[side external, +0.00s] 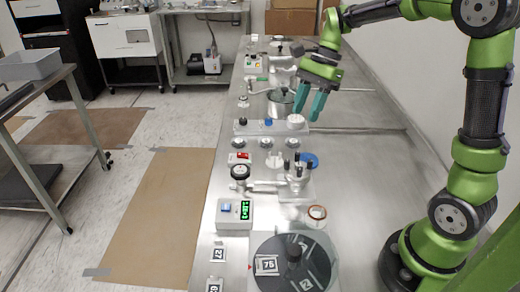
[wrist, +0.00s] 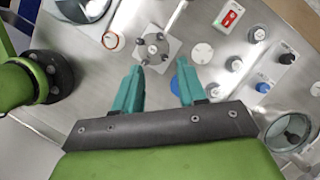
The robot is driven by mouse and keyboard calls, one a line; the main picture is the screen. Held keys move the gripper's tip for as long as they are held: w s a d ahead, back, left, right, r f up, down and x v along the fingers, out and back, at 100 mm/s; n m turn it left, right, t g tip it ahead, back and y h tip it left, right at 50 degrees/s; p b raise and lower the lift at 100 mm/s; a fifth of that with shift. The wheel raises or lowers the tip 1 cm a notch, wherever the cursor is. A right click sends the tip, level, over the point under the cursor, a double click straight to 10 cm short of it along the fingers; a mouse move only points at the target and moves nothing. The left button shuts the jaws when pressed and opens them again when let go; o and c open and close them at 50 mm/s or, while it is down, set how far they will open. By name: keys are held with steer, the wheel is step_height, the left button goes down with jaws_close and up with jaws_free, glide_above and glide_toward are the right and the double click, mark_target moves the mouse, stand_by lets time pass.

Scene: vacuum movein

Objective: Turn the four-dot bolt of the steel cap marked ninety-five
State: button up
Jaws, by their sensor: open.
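My gripper (side external: 309,104) is open and empty, its two teal fingers pointing down above the steel bench. In the wrist view the gripper (wrist: 160,67) has its fingertips apart, just below a square metal fixture in the picture. This fixture (wrist: 154,46) carries several dark upright posts or bolts around its middle; it also shows in the side view (side external: 294,178). No dots or ninety-five mark can be read on it, so I cannot tell whether it is the named cap. A dark round disc (side external: 314,262) with a black knob stands at the near end, beside a tag resembling 75 (side external: 266,264).
A blue disc (side external: 309,160) lies beside the fixture. A glass-like vessel (wrist: 288,131) is at lower right. Bare steel (side external: 365,185) lies to the right.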

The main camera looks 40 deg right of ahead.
mark_target(288, 161)
steer(key=v, duration=0.3)
steer(key=shift+d+r, duration=0.1)
steer(key=shift+r, duration=0.05)
steer(key=shift+c, duration=0.2)
steer(key=shift+r, duration=0.15)
steer(key=shift+c, duration=1.2)
steer(key=shift+n, duration=0.3)
steer(key=s+a+r, duration=0.2)
steer(key=a, duration=0.1)
steer(key=s+a+f+m+t+h, duration=0.1)
steer(key=s+f+m+t+h, duration=0.2)
steer(key=m, duration=0.9)
steer(key=shift+m+t+y, duration=0.3)
steer(key=shift+t, duration=0.1)
steer(key=x, duration=1)
steer(key=s+x, duration=0.1)
steer(key=x, duration=0.5)
steer(key=shift+w+f, duration=0.1)
steer(key=shift+f, duration=0.15)
